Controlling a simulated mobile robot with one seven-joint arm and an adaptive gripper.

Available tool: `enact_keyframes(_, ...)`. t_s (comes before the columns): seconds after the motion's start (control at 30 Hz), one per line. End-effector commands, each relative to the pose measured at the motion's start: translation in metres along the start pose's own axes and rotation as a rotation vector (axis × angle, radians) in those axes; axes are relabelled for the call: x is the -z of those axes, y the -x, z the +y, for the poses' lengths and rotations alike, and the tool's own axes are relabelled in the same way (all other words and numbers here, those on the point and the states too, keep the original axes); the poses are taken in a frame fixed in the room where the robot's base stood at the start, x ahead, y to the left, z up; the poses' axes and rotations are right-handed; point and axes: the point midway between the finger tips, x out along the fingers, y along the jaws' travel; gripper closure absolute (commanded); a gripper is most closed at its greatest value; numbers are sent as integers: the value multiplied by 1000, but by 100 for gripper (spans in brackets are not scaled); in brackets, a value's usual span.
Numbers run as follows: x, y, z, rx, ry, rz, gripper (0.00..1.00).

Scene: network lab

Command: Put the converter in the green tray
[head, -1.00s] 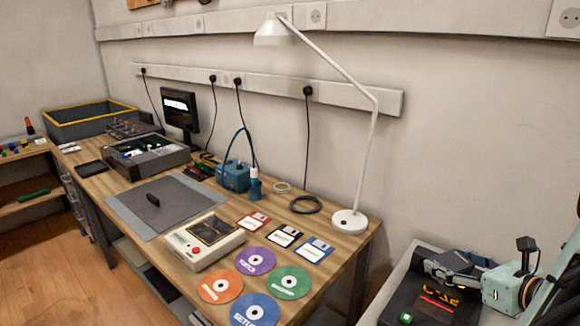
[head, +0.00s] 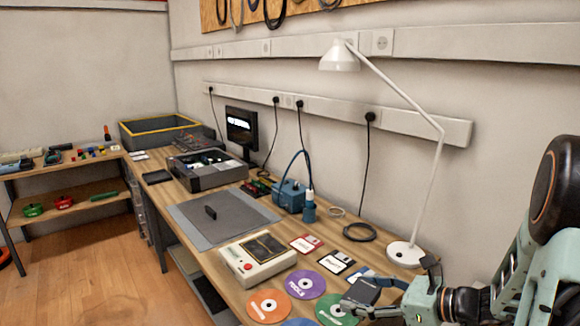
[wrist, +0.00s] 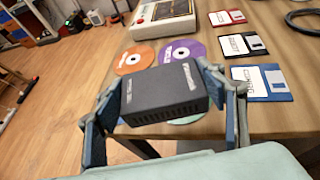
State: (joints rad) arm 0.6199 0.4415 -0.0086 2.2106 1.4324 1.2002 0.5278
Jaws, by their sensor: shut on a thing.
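The converter looks to be the dark grey box with small white lettering (wrist: 165,93) between my fingers in the wrist view. My gripper (head: 370,298) is shut on it, with a finger on either side. In the head view the dark box (head: 362,291) is above the near right end of the desk, partly covering the discs. I cannot make out a green tray for certain; small green items (head: 33,210) lie on the lower shelf at the left.
The wooden desk (head: 262,222) holds a beige device (head: 257,259), discs, floppy disks (head: 336,262), a grey mat (head: 190,228) and a white lamp (head: 404,253). A yellow-rimmed bin (head: 160,127) stands at the far end. Wooden floor is open at the left (head: 80,270).

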Motion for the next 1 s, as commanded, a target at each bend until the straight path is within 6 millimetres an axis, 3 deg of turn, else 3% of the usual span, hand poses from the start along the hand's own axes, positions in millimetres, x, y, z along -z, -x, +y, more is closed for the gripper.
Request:
enact_keyframes(0.13,-8,-24,22,-74,31,-2,67)
enact_keyframes(1.0,-93,14,18,-64,25,-4,67)
